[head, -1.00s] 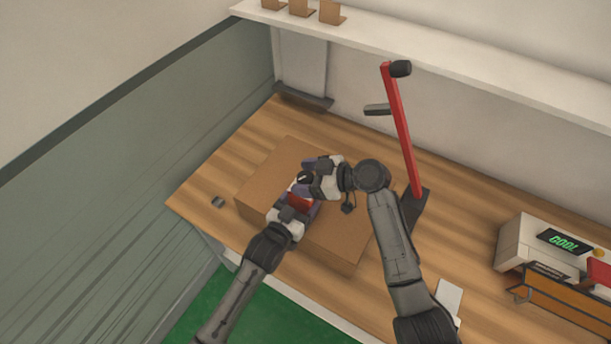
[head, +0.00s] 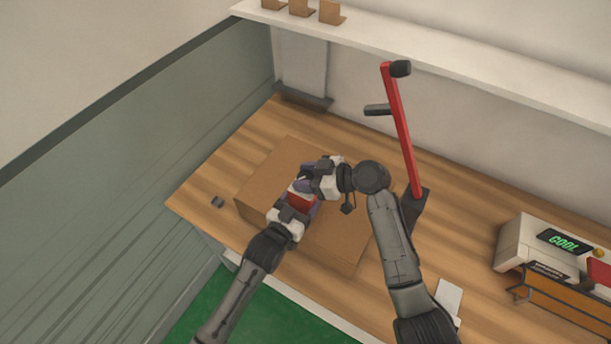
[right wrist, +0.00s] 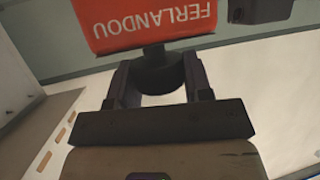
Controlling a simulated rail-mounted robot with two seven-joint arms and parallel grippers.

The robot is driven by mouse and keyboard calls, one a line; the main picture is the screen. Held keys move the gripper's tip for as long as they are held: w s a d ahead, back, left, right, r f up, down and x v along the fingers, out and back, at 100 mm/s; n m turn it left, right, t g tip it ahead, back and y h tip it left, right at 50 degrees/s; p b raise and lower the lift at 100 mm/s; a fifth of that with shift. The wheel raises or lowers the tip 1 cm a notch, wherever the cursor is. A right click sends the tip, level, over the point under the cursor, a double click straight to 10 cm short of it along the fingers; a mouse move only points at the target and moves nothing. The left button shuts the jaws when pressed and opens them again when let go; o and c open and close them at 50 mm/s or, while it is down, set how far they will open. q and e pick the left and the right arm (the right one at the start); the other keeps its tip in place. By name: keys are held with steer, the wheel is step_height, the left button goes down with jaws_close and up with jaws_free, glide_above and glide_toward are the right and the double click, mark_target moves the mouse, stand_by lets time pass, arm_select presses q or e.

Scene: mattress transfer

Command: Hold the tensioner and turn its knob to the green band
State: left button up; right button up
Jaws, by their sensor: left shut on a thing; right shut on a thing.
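The tensioner (head: 301,201) shows as a small red body above the cardboard box. In the right wrist view its red face (right wrist: 150,20) carries upside-down white lettering, "FERLANDOU". My left gripper (head: 296,206) is shut on the tensioner's body from the front left. My right gripper (head: 306,184) comes from the back right and is shut on the dark round knob (right wrist: 157,76), with one finger on each side of it in the right wrist view. The green band does not show in either view. My grippers hide most of the tensioner and knob in the head view.
The cardboard box (head: 345,240) lies on the wooden bench (head: 455,232) under both grippers. A red lever (head: 401,130) stands close behind my right arm. A white machine reading "COOL" (head: 520,243) is at the right. A shelf (head: 440,65) runs along the back wall.

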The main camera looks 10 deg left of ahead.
steer(key=m+t+h, duration=0.2)
steer(key=m+t, duration=0.3)
steer(key=shift+s, duration=0.15)
steer(key=m+t+h, duration=0.3)
steer(key=shift+a, duration=0.1)
steer(key=shift+m+t+h, duration=0.6)
steer(key=shift+m+h, duration=0.3)
steer(key=shift+m, duration=0.1)
steer(key=shift+m+h, duration=0.3)
steer(key=o, duration=0.9)
steer(key=shift+o, duration=0.2)
steer(key=v, duration=1.2)
steer(key=shift+f, duration=0.15)
